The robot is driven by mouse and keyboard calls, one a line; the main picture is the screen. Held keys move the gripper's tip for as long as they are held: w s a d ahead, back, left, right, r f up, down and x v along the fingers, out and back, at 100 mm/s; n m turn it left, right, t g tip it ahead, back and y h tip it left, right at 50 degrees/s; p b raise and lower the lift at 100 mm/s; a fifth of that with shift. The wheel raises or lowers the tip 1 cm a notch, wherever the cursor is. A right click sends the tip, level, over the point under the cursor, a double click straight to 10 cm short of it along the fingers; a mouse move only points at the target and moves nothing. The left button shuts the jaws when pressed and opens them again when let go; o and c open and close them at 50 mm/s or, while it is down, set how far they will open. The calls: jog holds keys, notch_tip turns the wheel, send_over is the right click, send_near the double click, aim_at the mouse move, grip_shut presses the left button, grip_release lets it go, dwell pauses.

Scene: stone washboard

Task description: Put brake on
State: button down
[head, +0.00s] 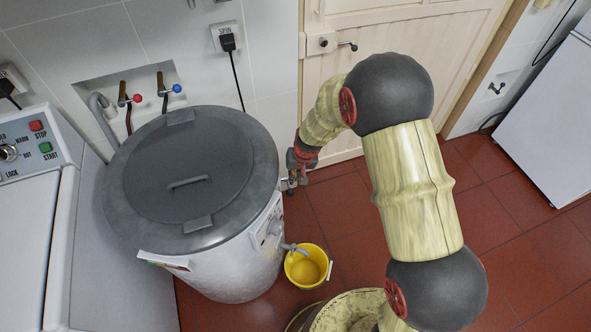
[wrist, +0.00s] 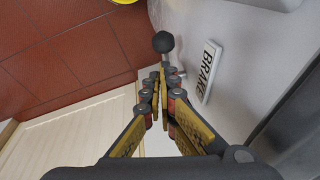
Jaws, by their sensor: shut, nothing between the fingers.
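The brake lever has a black ball knob (wrist: 163,42) on a short grey stem and shows in the wrist view on the side of the grey spin drum. A white plate marked BRAKE (wrist: 208,72) is fixed to the drum just right of it. My gripper (wrist: 163,76) has its fingers together and empty, with the tips close to the lever's stem; I cannot tell if they touch. In the head view my gripper (head: 292,180) is at the right side of the drum (head: 225,277), and it mostly hides the lever.
The drum's dark lid (head: 170,155) is closed. A yellow bucket (head: 307,269) stands on the red tiled floor below the drum's spout. A white washer (head: 30,230) is at the left, a cream door (head: 385,35) behind. Open floor (head: 520,270) lies at the right.

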jog(key=shift+s+a+f, duration=0.1)
jog(key=shift+s+f, duration=0.25)
jog(key=shift+f, duration=0.15)
